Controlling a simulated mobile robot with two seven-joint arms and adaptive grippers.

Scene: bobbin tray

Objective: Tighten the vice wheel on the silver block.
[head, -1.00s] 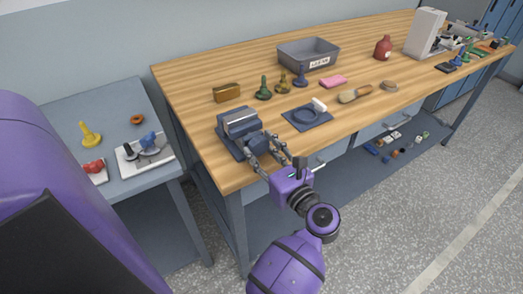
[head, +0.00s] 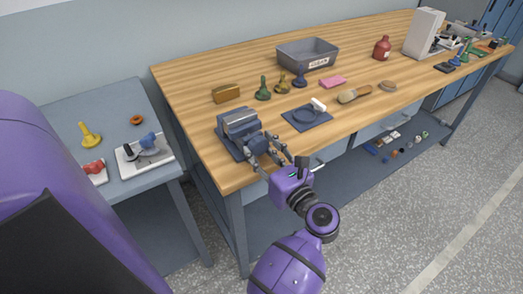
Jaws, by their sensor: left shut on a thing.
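The blue-grey vice (head: 231,146) stands on the wooden bench near its left front corner. The silver block (head: 240,119) sits between its jaws at the top. The vice wheel (head: 257,143) is on the front side of the vice, partly hidden by fingers. My left gripper (head: 263,150) reaches in from the front edge of the bench and is shut on the wheel. The small gap between block and jaws cannot be made out. My right gripper is not in view.
A blue mat (head: 307,116) with a ring and a white piece lies right of the vice. A brass-coloured box (head: 226,93), several small knobbed pieces and a grey bin (head: 308,54) stand behind. A lower side table (head: 97,112) is at the left.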

